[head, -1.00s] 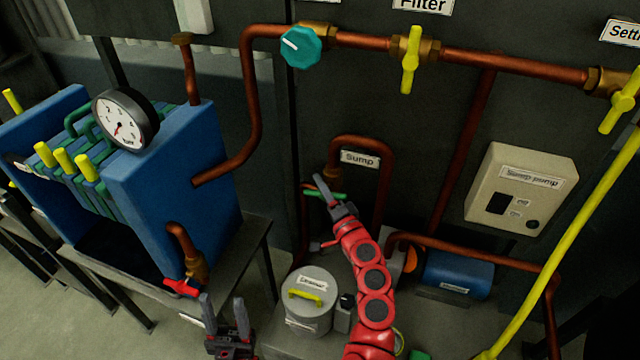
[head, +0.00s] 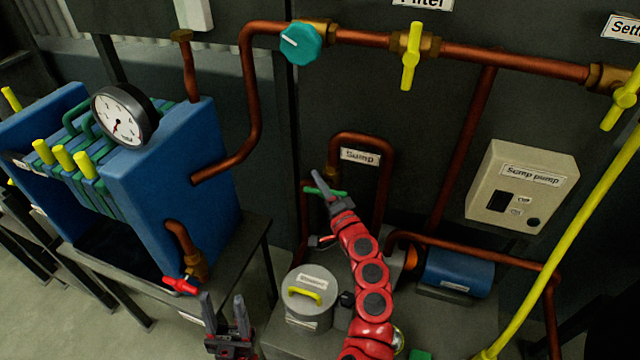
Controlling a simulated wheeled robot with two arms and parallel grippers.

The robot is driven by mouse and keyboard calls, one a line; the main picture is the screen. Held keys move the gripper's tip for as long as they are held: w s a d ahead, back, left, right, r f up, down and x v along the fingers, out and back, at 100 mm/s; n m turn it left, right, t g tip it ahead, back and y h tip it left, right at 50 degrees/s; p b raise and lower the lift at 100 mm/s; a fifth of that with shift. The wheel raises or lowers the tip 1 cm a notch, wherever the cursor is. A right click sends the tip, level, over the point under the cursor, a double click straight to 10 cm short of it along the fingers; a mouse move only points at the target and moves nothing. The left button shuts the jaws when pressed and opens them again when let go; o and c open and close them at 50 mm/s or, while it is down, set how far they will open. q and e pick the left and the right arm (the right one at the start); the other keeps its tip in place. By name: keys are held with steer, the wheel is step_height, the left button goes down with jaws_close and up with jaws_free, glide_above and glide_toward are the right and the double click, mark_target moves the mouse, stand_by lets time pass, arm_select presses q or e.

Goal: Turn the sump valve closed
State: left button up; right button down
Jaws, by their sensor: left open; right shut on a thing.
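The sump valve's green lever handle (head: 339,193) sits on the copper pipe below the Sump label (head: 360,157). The handle lies roughly level, across the pipe. My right gripper (head: 321,184), on the red arm, is shut on the handle and hides its middle and most of the valve body. My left gripper (head: 224,318) is open and empty at the lower left, near the red valve handle of the blue press.
A grey lidded strainer pot (head: 309,315) with a yellow handle stands below the valve. A blue motor (head: 458,273) and a Sump pump switch box (head: 521,186) are to the right. The blue filter press (head: 185,145) with its gauge (head: 118,121) stands left. A yellow pipe (head: 566,235) slants down the right side.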

steer(key=b, duration=0.2)
steer(key=m+t+b, duration=0.1)
steer(key=b, duration=0.1)
steer(key=shift+r+m+b, duration=0.3)
steer(key=shift+b, duration=0.1)
steer(key=c, duration=1.1)
jaws_free()
steer(key=shift+o, duration=0.2)
steer(key=shift+f, duration=0.1)
steer(key=b+v, duration=0.1)
steer(key=v, duration=1.6)
steer(key=shift+f, duration=0.25)
steer(key=shift+s+d+f, duration=0.1)
steer(key=shift+d, duration=0.05)
